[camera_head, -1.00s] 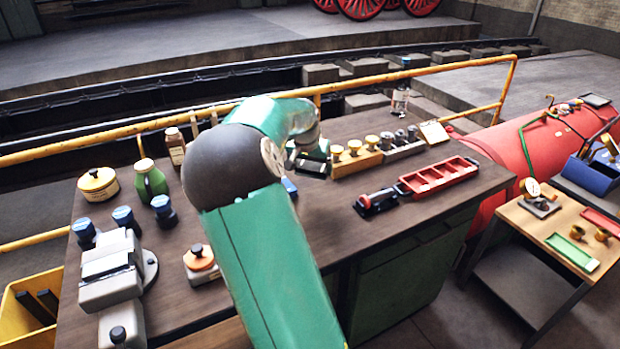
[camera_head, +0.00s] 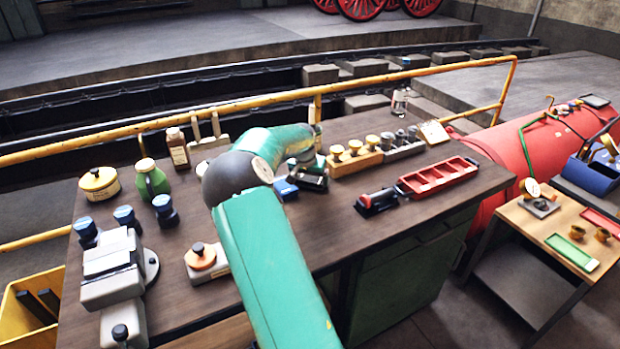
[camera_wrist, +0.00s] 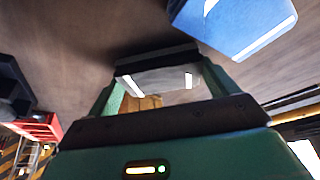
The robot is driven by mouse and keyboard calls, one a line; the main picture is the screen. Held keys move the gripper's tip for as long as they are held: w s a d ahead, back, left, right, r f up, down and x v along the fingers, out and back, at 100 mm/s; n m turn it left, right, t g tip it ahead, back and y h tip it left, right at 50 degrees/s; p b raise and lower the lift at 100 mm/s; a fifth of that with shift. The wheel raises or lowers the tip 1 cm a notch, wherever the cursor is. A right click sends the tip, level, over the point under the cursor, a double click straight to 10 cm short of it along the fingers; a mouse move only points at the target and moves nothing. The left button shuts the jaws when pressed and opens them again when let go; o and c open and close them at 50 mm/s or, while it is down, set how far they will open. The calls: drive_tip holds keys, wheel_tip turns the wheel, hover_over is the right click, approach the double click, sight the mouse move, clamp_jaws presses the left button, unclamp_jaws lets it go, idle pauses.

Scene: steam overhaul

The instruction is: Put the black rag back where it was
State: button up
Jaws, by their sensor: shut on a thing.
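My gripper (camera_head: 309,172) is low over the middle of the workbench, just behind and right of a small blue block (camera_head: 286,189). In the wrist view my gripper (camera_wrist: 158,75) is shut on a dark strip (camera_wrist: 158,59), which looks like the black rag. The strip spans the fingertips close to the bench top; I cannot tell whether it touches the wood. In the head view a dark shape shows under my gripper, but rag and jaws are hard to tell apart. The blue block also shows in the wrist view (camera_wrist: 235,25), apart from the fingers.
Right of my gripper are a wooden block with brass knobs (camera_head: 356,160) and a red tray (camera_head: 438,176) with a black piece (camera_head: 377,202) beside it. Bare bench (camera_head: 320,228) lies in front.

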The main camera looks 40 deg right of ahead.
drive_tip(key=shift+f, duration=0.1)
drive_tip(key=o, duration=0.7)
drive_tip(key=shift+a+r, duration=0.1)
drive_tip(key=shift+r, duration=0.35)
drive_tip(key=v, duration=1.1)
drive_tip(key=shift+s+r, duration=0.15)
